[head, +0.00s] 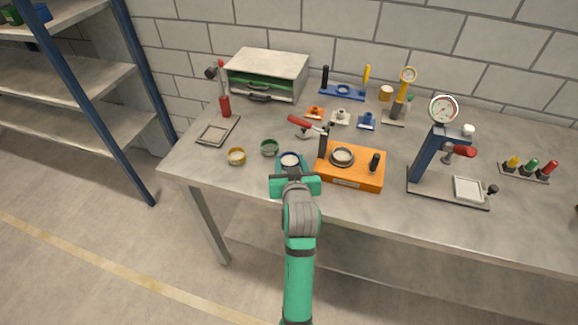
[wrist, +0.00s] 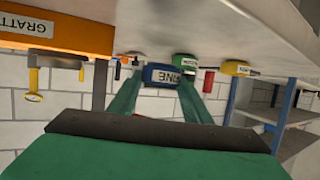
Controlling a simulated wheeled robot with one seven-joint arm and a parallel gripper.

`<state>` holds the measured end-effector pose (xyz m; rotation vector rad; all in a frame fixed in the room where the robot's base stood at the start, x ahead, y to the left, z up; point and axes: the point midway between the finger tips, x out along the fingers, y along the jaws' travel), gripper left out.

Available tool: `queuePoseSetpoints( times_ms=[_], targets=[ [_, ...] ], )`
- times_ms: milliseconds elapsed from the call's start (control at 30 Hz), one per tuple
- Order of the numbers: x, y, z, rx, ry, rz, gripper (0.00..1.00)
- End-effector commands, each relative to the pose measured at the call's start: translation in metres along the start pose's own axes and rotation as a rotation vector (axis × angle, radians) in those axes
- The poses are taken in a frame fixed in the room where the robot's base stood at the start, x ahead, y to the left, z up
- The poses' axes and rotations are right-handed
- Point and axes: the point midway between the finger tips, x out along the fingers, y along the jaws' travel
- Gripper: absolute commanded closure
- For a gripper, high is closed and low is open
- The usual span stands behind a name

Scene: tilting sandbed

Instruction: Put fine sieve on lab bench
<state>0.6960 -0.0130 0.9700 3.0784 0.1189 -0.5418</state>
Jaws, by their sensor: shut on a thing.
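The fine sieve is a small round blue-rimmed ring (head: 290,160) near the front edge of the lab bench (head: 215,173). In the upside-down wrist view, its blue side (wrist: 160,76) carries a label reading FINE. My gripper (head: 291,166) reaches in from the front and is shut on the fine sieve, one green finger on each side; the fingers also show in the wrist view (wrist: 162,84). The sieve looks level and at or close above the bench top; I cannot tell whether it touches it.
A green sieve (head: 269,147) and a yellow sieve (head: 236,156) lie to the left. An orange fixture (head: 350,177) with a ring and a red-handled clamp (head: 303,125) stands close on the right. Bare bench lies left of the yellow sieve and between the orange fixture and the press (head: 424,163).

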Motion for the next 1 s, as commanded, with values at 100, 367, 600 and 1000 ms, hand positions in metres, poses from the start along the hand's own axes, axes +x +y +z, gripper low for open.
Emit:
queuePoseSetpoints(
  times_ms=[100, 367, 600, 1000],
  targets=[
    [0.007, -0.001, 0.017, 0.0, -0.004, -0.001, 0.78],
    [0.013, -0.001, 0.032, -0.001, 0.0, -0.002, 0.78],
    [0.013, -0.001, 0.033, -0.001, 0.0, -0.001, 0.78],
    [0.014, -0.001, 0.034, -0.001, 0.0, -0.001, 0.37]
  ],
)
